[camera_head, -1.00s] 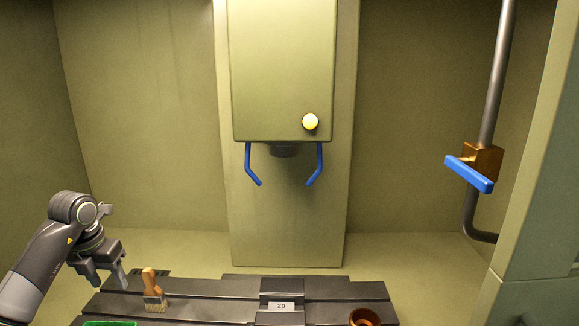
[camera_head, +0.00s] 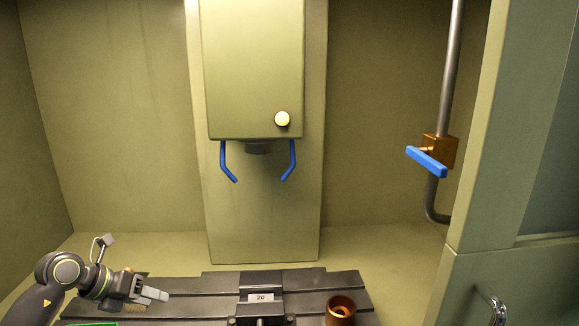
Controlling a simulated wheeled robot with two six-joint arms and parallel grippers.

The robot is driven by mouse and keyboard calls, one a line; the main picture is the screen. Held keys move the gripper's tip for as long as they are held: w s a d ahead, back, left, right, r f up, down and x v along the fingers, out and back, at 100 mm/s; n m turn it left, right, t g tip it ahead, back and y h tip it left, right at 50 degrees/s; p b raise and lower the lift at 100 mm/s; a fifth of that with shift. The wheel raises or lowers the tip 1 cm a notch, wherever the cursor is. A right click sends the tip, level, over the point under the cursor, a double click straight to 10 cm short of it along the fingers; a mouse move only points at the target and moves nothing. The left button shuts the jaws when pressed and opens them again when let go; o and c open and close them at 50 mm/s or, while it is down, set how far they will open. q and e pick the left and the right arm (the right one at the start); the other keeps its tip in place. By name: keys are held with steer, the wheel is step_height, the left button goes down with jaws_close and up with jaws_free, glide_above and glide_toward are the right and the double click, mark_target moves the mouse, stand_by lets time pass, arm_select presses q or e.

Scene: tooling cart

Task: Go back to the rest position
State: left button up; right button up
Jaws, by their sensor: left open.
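My left gripper (camera_head: 152,294) is at the lower left, its fingers pointing right over the dark slotted table (camera_head: 217,284). It is open; I cannot make out anything held in it. A small orange-brown tip, probably the brush handle (camera_head: 128,270), shows just above the gripper. The rest of the brush is hidden or hard to make out behind the gripper. My right gripper is not in view.
A brown round container (camera_head: 340,311) stands on the table's right side. A green edge (camera_head: 93,324) shows at the bottom left. Above hangs the machine head (camera_head: 253,70) with blue handles (camera_head: 228,161). A pipe valve with a blue lever (camera_head: 426,161) is at the right.

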arm_select(q)
steer(key=s+d+r+n+t+h, duration=0.3)
steer(key=d+r+n+t+h, duration=0.4)
steer(key=d+t, duration=0.25)
steer(key=s+a+f+n+t+y, duration=0.1)
steer(key=s+a+n+t+y, duration=0.15)
steer(key=a+n+y, duration=0.4)
steer(key=s+a+f+n+t+y, duration=0.1)
steer(key=s+a+n+t+y, duration=0.2)
steer(key=n+y, duration=0.7)
steer(key=s+a+f+n+g+y, duration=0.35)
steer(key=s+f+n+g, duration=0.2)
steer(key=f+n, duration=0.4)
steer(key=s+d+f+n+g+h, duration=0.25)
steer(key=s+f+g, duration=0.35)
steer(key=s, duration=0.4)
steer(key=s+d+f+n+g+h, duration=0.2)
steer(key=s+d+f+g, duration=0.2)
steer(key=s+f+g, duration=0.45)
step_height(320, 180, down, 27)
steer(key=s+a+t+b, duration=0.1)
steer(key=s+a+b, duration=0.1)
steer(key=s+d+f+h+b, duration=0.1)
steer(key=s+f+b, duration=0.1)
steer(key=s+f, duration=1.3)
steer(key=shift+d+f+g, duration=0.4)
steer(key=shift+f, duration=0.4)
